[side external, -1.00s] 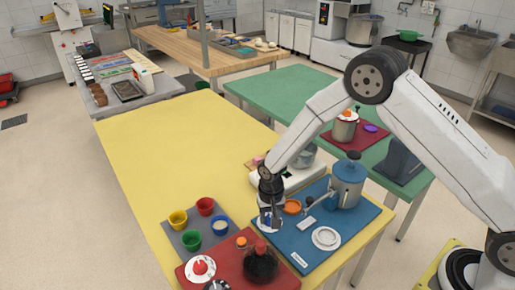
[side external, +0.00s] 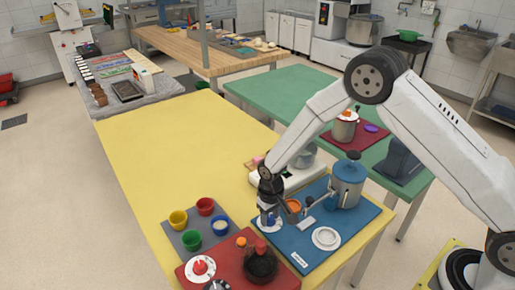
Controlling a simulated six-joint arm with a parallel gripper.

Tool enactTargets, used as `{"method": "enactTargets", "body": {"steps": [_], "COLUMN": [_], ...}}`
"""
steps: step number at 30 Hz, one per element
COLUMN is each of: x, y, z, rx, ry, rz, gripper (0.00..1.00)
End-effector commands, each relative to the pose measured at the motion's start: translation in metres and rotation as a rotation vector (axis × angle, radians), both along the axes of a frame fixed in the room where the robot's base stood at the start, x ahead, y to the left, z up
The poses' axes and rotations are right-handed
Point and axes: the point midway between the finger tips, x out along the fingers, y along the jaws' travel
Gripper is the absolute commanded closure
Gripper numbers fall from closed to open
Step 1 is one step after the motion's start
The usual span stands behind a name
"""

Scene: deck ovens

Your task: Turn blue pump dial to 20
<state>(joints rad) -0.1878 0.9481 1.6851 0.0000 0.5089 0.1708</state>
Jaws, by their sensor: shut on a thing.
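The blue mat (side external: 314,250) lies at the front right of the yellow table. The blue pump, a blue-lidded pot (side external: 348,184) with a spout, stands on its back part. Its dial (side external: 276,226), a pale disc with a blue knob, lies at the mat's left edge, mostly hidden under my gripper. My gripper (side external: 268,219) points down and is shut on the dial's knob. The pointer and scale marks are too small and covered to read.
A red mat (side external: 283,280) with a red-knobbed dial (side external: 200,268) and a dark round pot (side external: 260,264) lies close by in front. Several coloured cups stand on a grey mat (side external: 180,238) to the left. A white ring-shaped dish (side external: 326,238) lies on the blue mat.

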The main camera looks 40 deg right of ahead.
Motion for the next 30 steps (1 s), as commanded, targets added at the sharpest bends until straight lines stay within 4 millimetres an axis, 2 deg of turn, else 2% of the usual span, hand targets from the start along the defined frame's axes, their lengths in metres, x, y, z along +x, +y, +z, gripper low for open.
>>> {"method": "enactTargets", "body": {"steps": [7, 8, 10, 11, 23, 30], "x": [0.001, 0.001, 0.001, 0.001, 0.0, 0.001], "y": [0.0, 0.0, 0.0, 0.0, 0.0, 0.0], "z": [0.0, 0.0, 0.0, 0.0, 0.002, 0.018], "rx": [0.001, 0.001, 0.001, 0.001, 0.0, 0.001], "ry": [-0.004, -0.004, -0.004, -0.003, -0.001, -0.004], "rz": [-0.001, -0.001, -0.001, -0.001, -0.002, -0.002], "gripper": [1.0, 0.41, 0.18, 0.16, 0.16, 0.16]}}
